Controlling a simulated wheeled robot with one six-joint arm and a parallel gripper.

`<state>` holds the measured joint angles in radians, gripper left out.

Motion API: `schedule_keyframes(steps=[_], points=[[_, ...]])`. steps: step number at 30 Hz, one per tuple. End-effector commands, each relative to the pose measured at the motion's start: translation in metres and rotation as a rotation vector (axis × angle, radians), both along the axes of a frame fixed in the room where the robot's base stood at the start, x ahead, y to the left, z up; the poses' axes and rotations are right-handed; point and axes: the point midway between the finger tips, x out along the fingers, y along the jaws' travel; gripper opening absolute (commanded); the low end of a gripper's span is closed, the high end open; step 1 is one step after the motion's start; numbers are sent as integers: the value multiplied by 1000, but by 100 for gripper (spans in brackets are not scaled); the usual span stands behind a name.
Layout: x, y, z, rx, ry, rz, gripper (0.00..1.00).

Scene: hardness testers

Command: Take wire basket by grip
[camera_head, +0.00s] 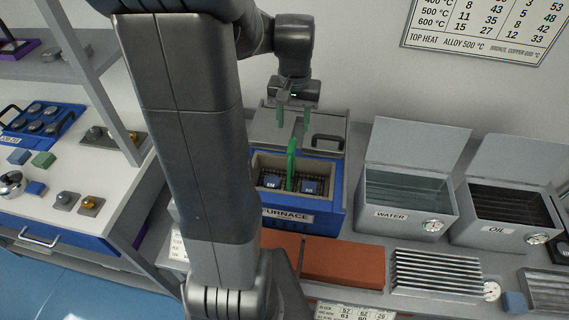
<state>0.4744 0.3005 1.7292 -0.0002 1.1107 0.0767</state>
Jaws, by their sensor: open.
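The wire basket (322,190) sits inside the open blue furnace (333,212) and holds blue blocks. Its green grip (292,160) stands upright in the middle, rising above the furnace rim. My gripper (293,117) is open, with its green fingers pointing down, above and behind the top of the grip in the picture. The gripper looks empty; I cannot tell its exact distance from the grip. My arm hides the left part of the furnace area.
The grey furnace lid (270,128) stands open behind. To the right are the open WATER tank (392,215) and OIL tank (499,233). Orange bricks (343,262) and a ribbed metal rack (436,273) lie in front. A shelf and white bench stand at left.

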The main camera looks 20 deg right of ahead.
Motion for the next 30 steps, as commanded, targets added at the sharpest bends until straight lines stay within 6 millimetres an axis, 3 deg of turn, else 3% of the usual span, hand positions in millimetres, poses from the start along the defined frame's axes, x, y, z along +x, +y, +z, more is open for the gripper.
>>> schedule_keyframes(steps=[10,20,30], points=[[0,1,-66,3,5,1,45],[3,0,-88,2,3,1,45],[10,-1,-126,2,3,1,45]])
